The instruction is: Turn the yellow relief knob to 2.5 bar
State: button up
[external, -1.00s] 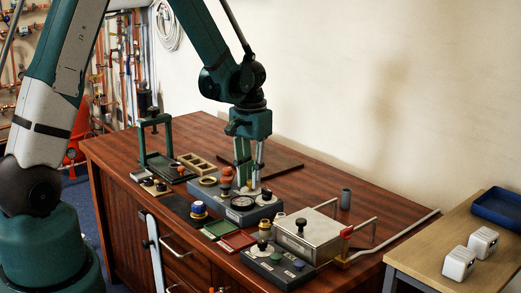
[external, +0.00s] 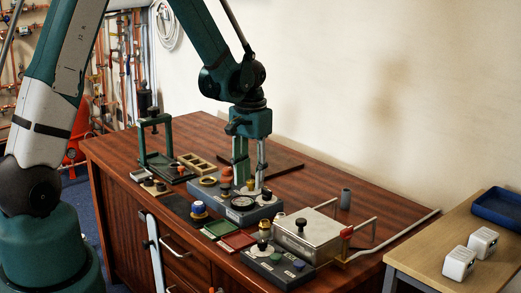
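My gripper (external: 251,182) points straight down over the grey block (external: 265,209) in the middle of the bench. Its two fingers stand apart, with their tips low around a small pale yellowish knob (external: 250,184) at the back of the block. This looks like the yellow relief knob, but it is too small to be sure. I cannot tell whether the fingers touch it. An orange-brown knob (external: 226,172) stands just left of the fingers.
A metal box with a black knob (external: 309,238) and a dark panel with a green knob (external: 299,266) stand at the right front. A green press frame (external: 143,142) stands at the left.

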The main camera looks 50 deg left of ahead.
aim_at(251, 181)
notch_tip(251, 181, up, 12)
dwell(0.9)
jog(key=shift+f, duration=0.1)
dwell(0.4)
jog(key=s+d+r+m+t, duration=0.1)
jog(key=s+d+r+t, duration=0.2)
jog(key=s+d+r, duration=0.7)
jog(key=s+d+r+t, duration=0.2)
jog(key=s+r, duration=0.1)
jog(key=s, duration=0.4)
jog(key=s+d+r+m+t, duration=0.1)
jog(key=s+d+r+t, duration=0.1)
jog(key=s, duration=0.6)
jog(key=shift+d+r, duration=0.4)
jog(key=shift+d, duration=0.1)
dwell(1.9)
